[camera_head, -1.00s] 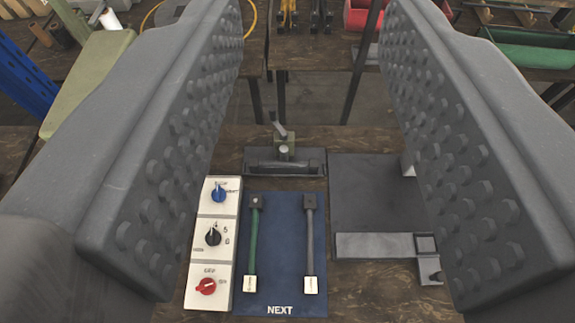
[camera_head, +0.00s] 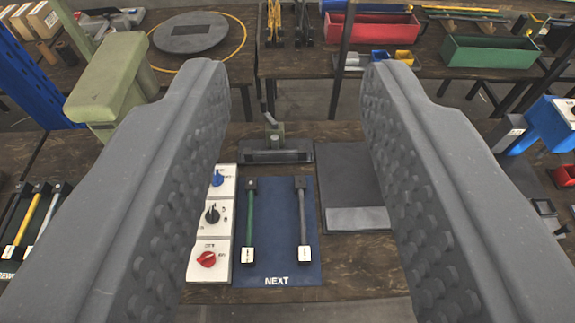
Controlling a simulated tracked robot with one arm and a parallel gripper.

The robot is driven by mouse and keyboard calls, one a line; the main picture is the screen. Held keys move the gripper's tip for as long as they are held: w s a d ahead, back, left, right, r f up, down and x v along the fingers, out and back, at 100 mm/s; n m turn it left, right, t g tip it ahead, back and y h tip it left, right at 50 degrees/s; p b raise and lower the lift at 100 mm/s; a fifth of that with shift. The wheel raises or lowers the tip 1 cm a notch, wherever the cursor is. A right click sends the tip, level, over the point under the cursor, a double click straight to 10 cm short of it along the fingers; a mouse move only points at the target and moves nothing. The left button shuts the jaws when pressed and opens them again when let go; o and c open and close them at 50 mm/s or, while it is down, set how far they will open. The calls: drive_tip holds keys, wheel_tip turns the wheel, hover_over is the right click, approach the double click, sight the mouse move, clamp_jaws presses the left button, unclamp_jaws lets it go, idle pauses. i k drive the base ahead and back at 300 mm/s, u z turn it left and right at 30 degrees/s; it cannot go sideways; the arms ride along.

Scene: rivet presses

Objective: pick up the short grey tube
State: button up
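A grey tube (camera_head: 302,222) lies lengthwise on a blue mat (camera_head: 276,240) lettered NEXT, with a dark block at its far end and a white tag at its near end. A green tube (camera_head: 250,222) of similar length lies to its left on the same mat. My gripper (camera_head: 295,70) is open and empty. Its two large, studded dark grey fingers reach forward on either side of the picture, and the mat shows in the gap between them, apart from both.
A white panel with blue, black and red knobs (camera_head: 209,259) adjoins the mat's left side. A dark plate (camera_head: 345,180) lies to its right, and a small clamp-like device (camera_head: 275,143) stands behind. Red (camera_head: 372,30) and green (camera_head: 490,52) bins sit on the back table.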

sight(249, 153)
drive_tip(key=u, duration=0.2)
drive_tip(key=i, duration=0.5)
drive_tip(key=z, duration=0.15)
drive_tip(key=k, duration=1.3)
drive_tip(key=u, duration=0.5)
drive_tip(key=i, duration=0.7)
drive_tip(key=u, duration=0.55)
drive_tip(key=i, duration=1.15)
drive_tip(key=z, duration=0.55)
